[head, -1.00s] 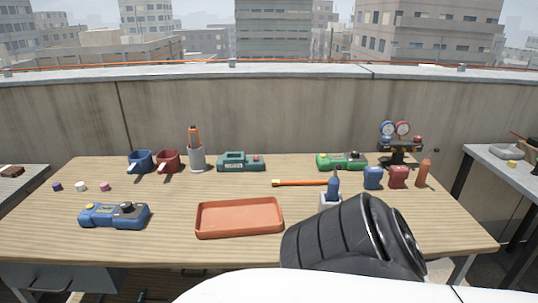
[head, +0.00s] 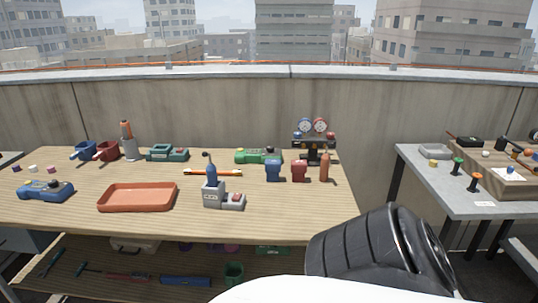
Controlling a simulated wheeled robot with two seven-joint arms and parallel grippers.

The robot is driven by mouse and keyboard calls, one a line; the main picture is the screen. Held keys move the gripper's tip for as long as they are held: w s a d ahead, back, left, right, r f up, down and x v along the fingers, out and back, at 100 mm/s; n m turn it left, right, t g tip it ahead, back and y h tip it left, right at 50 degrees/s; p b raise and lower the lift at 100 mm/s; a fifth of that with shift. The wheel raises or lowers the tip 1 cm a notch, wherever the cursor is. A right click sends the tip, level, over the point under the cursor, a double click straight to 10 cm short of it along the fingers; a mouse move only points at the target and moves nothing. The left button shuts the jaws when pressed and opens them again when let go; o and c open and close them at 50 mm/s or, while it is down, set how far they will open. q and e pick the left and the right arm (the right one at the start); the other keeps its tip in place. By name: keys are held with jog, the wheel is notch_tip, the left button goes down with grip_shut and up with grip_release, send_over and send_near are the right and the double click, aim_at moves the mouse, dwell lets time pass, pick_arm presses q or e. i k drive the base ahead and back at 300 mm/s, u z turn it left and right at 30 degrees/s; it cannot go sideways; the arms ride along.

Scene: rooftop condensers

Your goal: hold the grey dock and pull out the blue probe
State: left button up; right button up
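The grey dock (head: 213,200) stands on the wooden table near its front edge, with a lighter block with a red top at its right side. The blue probe (head: 211,174) stands upright in the dock, its dark tip pointing up. Nothing touches either of them. A black ribbed part of my own body fills the lower right of the head view, apart from the dock. Neither of my grippers shows in this view.
An orange tray (head: 137,197) lies left of the dock. A gauge set (head: 313,139) stands farther back. A grey side table (head: 450,195) stands right, past a gap.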

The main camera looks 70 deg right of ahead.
aim_at(211, 169)
jog(key=z, duration=1.6)
